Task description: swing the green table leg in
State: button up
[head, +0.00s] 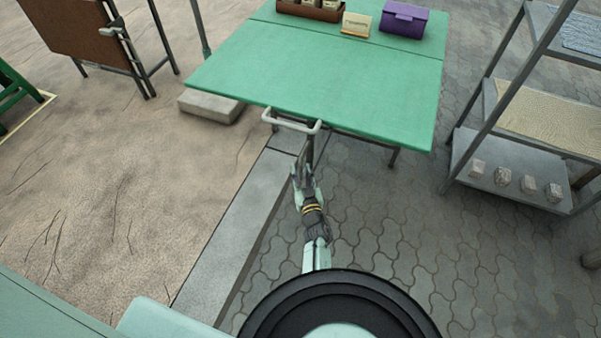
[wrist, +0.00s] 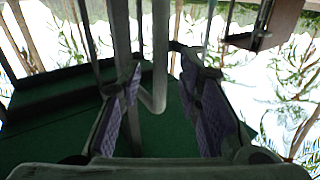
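The green table (head: 320,75) stands ahead of me. A pale grey U-shaped leg bar (head: 291,122) sticks out under its front edge. My gripper (head: 303,168) is just below and in front of this bar in the head view. In the wrist view my gripper (wrist: 163,78) is open, with purple-padded fingers apart. A pale bar with a bent end, likely the leg (wrist: 160,60), shows between the fingers, with gaps visible on both sides. I cannot tell whether either finger touches it. A dark green surface (wrist: 60,125) lies behind the fingers.
A brown box (head: 310,10), a small card (head: 356,24) and a purple box (head: 403,20) stand on the table. A grey shelf rack (head: 510,175) is at right. A stone slab (head: 210,106) lies left of the table. A grey kerb (head: 232,238) runs along the paving.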

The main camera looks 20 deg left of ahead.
jog(key=shift+b+x, duration=0.3)
jog(key=shift+x, duration=0.65)
grip_shut()
